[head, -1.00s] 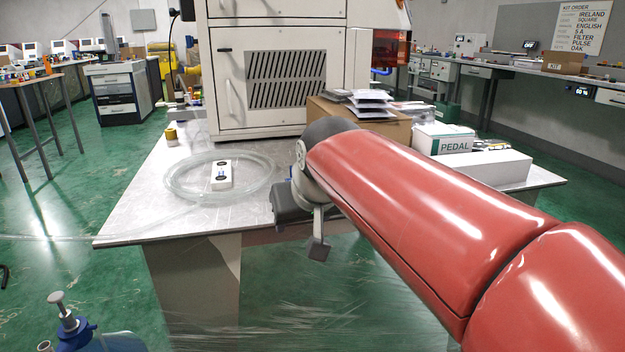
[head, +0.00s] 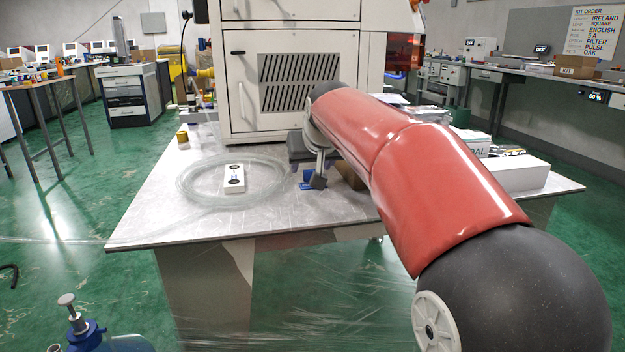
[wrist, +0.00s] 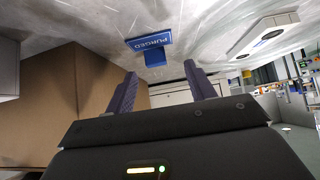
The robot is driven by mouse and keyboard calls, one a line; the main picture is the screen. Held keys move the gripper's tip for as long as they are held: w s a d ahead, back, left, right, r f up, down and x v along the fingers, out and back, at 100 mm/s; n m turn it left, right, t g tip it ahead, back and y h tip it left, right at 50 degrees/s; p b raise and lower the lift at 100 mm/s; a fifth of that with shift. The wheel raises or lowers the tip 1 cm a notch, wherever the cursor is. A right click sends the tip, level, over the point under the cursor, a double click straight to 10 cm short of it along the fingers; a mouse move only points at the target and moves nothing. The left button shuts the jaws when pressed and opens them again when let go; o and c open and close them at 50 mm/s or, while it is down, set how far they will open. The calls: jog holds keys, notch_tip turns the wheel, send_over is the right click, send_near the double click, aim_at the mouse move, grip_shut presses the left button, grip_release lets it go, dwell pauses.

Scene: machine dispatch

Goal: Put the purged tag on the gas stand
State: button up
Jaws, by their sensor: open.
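The purged tag (wrist: 148,42) is a small blue plate with white letters and a blue block below it. It shows in the wrist view on the grey tabletop, just beyond my fingertips. In the head view the tag (head: 307,176) is a small blue shape near the front of the table, partly hidden by my gripper (head: 313,172). My gripper (wrist: 160,76) is open, with nothing between its two dark fingers. A blue bottle-like thing (head: 86,331) with a grey knob is cut off at the bottom left; I cannot tell if it belongs to the gas stand.
A coil of clear tubing (head: 190,190) lies left of the tag around a white box (head: 234,178). A white machine cabinet (head: 290,75) stands behind. A cardboard box (wrist: 65,105) is close on the left in the wrist view. The table's front left is clear.

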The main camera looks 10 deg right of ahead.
aim_at(311, 173)
jog(key=x, duration=0.5)
jog(key=shift+d, duration=0.35)
jog(key=c, duration=1.1)
jog(key=shift+c, duration=0.2)
